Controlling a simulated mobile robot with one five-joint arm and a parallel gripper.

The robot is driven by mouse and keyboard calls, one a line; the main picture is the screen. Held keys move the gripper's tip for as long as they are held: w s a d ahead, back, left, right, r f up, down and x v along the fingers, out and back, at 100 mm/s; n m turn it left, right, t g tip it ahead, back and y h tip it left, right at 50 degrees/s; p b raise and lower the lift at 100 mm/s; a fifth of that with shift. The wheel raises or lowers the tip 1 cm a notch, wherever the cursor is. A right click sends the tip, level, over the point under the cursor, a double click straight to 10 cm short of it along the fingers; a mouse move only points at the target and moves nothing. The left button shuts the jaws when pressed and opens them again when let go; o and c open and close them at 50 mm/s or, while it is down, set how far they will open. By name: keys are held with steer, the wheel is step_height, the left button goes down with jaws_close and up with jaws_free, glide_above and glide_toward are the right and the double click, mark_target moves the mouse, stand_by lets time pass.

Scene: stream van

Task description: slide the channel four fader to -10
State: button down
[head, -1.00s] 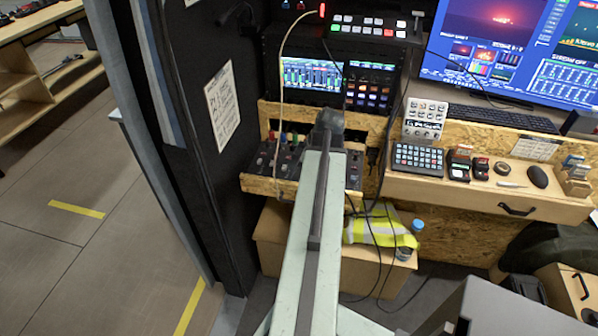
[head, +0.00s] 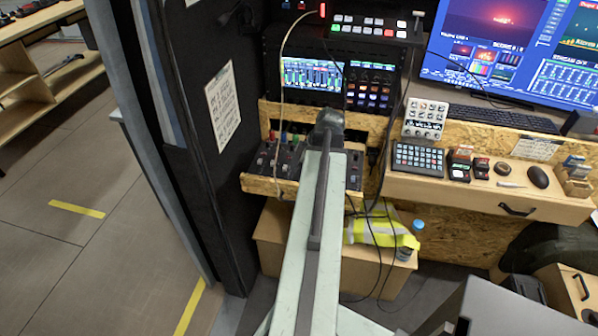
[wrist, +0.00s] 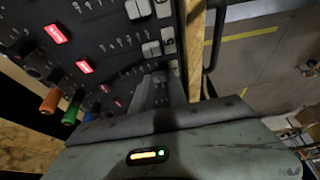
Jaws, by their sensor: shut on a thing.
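The mixer (head: 268,160) is a dark panel with faders on the plywood shelf, partly covered by my arm in the head view. In the wrist view the mixer panel (wrist: 105,45) shows red lit buttons, small knobs and pale fader caps (wrist: 151,49). My gripper (wrist: 158,80) is down at the panel, shut on a fader cap that is mostly hidden between the fingers. The channel number and the scale marks are too small to read. In the head view my fingers are hidden behind my wrist.
Orange, green and blue plugs (wrist: 70,113) stick up near the gripper. A cable (head: 281,85) hangs over the mixer's left part. The plywood shelf edge (head: 262,186) runs along the front. A keypad (head: 418,159) and a desk stand at the right.

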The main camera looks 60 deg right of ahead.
steer(key=d, duration=0.2)
steer(key=w+d, duration=0.1)
steer(key=shift+d, duration=0.35)
steer(key=shift+a, duration=0.1)
steer(key=c, duration=1.3)
jaws_free()
steer(key=shift+r, duration=0.1)
steer(key=p+v, duration=0.7)
steer(key=shift+r, duration=0.25)
steer(key=shift+s, duration=0.1)
